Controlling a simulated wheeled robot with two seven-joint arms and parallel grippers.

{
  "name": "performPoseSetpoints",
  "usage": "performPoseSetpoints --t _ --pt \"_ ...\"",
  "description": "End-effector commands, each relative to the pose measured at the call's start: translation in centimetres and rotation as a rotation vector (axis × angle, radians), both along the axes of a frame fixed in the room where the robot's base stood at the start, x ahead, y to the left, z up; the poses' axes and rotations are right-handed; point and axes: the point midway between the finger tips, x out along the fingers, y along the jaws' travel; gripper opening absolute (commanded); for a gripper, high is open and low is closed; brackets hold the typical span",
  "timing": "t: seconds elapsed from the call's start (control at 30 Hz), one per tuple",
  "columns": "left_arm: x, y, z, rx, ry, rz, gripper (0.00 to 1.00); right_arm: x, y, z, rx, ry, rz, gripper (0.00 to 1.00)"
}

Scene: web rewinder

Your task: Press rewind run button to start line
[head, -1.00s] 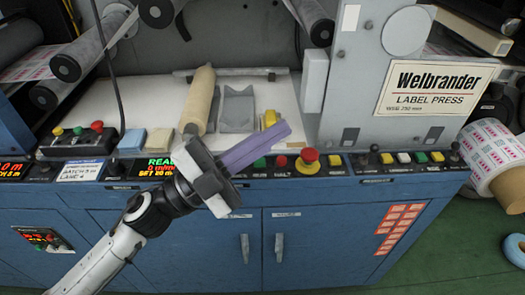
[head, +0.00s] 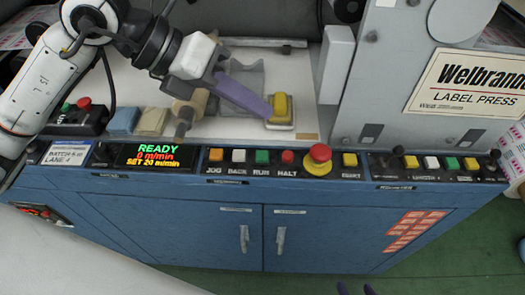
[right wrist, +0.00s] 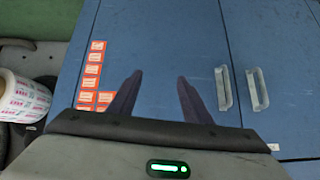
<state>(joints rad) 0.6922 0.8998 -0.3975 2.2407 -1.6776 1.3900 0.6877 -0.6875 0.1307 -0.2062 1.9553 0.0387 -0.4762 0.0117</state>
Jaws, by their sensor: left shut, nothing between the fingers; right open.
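The green RUN button (head: 262,157) is on the front console strip, between the white BACK button (head: 238,156) and the red HALT button (head: 288,157). The display (head: 155,156) reads READY, 0 m/min, SET 20 m/min. My left gripper (head: 262,112) is shut and empty, its purple fingers above the bed behind the console. Its tips are beside a yellow block (head: 281,104) on a pale base; I cannot tell whether they touch. My right gripper (right wrist: 160,78) is open and empty, in front of the blue cabinet; its fingertips barely show at the bottom of the head view.
A red mushroom button (head: 319,154) stands up right of HALT, with a yellow RESET button (head: 349,160) beyond. An orange JOG button (head: 215,155) is at the row's left. The grey LABEL PRESS housing (head: 410,90) rises at the right. Cabinet doors (head: 320,240) are below.

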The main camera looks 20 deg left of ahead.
Motion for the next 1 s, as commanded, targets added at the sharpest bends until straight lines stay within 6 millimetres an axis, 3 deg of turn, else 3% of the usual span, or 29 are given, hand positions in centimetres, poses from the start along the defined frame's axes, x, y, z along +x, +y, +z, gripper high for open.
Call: performPoseSetpoints --t 0.27,0.7,1.0 --pt "0.0 0.0 -1.7 -0.003 0.002 -0.001 0.00 0.0 0.0 -1.3 -0.002 0.001 0.002 0.45" --pt "0.0 0.0 -7.8 -0.002 0.000 -0.001 0.00 0.8 0.9 -4.1 0.010 -0.020 0.015 0.45" --pt "0.0 0.0 -8.9 -0.003 0.000 -0.002 0.00 0.7 0.9 -4.4 0.018 -0.024 0.013 0.45"
